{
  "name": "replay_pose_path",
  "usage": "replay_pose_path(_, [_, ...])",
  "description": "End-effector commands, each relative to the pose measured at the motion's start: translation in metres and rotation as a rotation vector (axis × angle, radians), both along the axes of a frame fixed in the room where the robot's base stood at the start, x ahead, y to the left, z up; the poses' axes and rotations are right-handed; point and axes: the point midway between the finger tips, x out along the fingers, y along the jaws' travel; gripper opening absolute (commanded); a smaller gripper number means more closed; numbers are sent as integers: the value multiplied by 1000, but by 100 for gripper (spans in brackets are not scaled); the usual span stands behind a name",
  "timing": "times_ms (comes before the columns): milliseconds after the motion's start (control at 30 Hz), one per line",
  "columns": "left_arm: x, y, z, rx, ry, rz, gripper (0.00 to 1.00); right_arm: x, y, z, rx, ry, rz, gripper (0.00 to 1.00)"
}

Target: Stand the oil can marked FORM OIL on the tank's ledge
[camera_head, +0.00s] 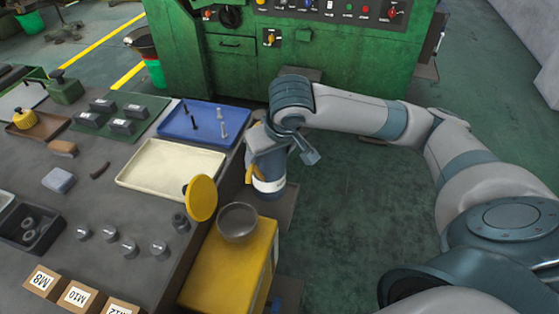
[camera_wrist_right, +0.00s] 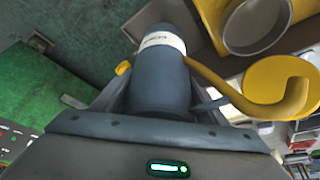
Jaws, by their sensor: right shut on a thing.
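My right gripper (camera_head: 270,160) is shut on a dark blue oil can (camera_head: 268,188) with a white label band. In the right wrist view the can (camera_wrist_right: 160,75) sits between the fingers, its label (camera_wrist_right: 162,42) too small and turned to read surely. A curved yellow spout (camera_wrist_right: 245,98) runs along its side. The yellow tank (camera_head: 245,275) stands just below the can in the head view, with an open round filler (camera_head: 238,222) and a raised yellow lid (camera_head: 201,198). A grey-brown ledge (camera_head: 283,212) shows beside the tank, partly hidden by the can. My left gripper is not in view.
The bench (camera_head: 100,185) on the left holds a cream tray (camera_head: 170,168), a blue tray (camera_head: 205,123) with bolts, and several small parts. The green machine (camera_head: 320,60) is behind.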

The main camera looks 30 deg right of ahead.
Motion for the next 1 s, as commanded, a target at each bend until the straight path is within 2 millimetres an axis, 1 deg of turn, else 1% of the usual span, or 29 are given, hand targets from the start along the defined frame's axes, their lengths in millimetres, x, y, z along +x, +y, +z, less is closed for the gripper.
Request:
replay_pose_path(33, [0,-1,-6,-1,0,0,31,5,4,-3,2,-2,1,28])
replay_pose_path(233, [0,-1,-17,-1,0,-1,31,18,16,-6,2,-2,1,28])
replay_pose_path(700, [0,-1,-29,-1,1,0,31,17,15,-49,1,0,-1,28])
replay_pose_path(833, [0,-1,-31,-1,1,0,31,17,15,-57,0,0,-1,28])
replay_pose_path(1000, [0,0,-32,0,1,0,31,17,15,-61,1,-1,-1,28])
